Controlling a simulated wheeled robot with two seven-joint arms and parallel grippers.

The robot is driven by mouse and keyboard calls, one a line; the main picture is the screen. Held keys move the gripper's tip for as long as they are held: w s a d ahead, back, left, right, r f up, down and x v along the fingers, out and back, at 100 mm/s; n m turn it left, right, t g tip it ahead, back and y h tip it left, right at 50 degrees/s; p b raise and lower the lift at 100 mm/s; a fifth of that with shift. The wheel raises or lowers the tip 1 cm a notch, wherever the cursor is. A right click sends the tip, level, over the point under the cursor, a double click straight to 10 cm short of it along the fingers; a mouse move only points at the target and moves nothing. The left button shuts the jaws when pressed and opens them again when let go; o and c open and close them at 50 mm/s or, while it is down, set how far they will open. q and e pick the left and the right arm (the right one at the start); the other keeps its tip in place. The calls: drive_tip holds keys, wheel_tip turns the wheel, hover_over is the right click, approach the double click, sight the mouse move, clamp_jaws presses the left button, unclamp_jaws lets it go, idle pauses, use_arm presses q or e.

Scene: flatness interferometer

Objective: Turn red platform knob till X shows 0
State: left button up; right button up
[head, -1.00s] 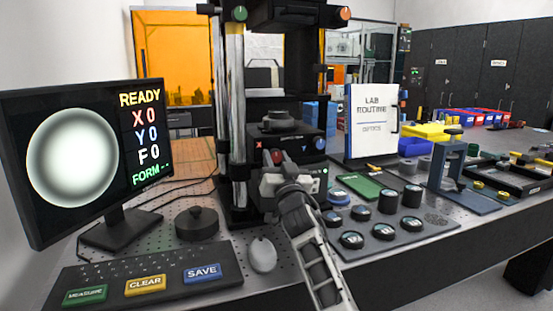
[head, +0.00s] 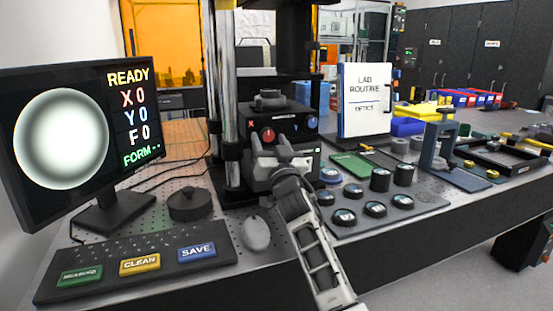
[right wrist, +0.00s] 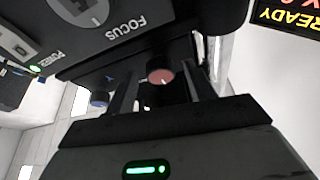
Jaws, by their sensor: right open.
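The red platform knob (head: 267,135) is on the front of the dark platform block of the interferometer, at its left side. It also shows in the right wrist view (right wrist: 160,77), with a pale mark on its face. My right gripper (head: 262,150) is just in front of and below the knob. In the right wrist view its two fingers (right wrist: 160,88) are apart, with the knob seen between them; I cannot tell any contact. The monitor (head: 80,130) reads READY, X 0, Y 0, F 0 and FORM with dashes. My left gripper is out of view.
A blue knob (head: 312,122) sits right of the red one. A round black puck (head: 190,204), a mouse (head: 256,234) and a button panel (head: 200,263) lie to the left and front. A tray of dark cylinders (head: 400,218) is close on the right.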

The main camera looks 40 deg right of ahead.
drive_tip(key=b+v, duration=0.1)
drive_tip(key=v, duration=0.9)
drive_tip(key=shift+s, duration=0.3)
drive_tip(key=shift+a+f, duration=0.15)
drive_tip(key=shift+f, duration=0.05)
idle(1.0)
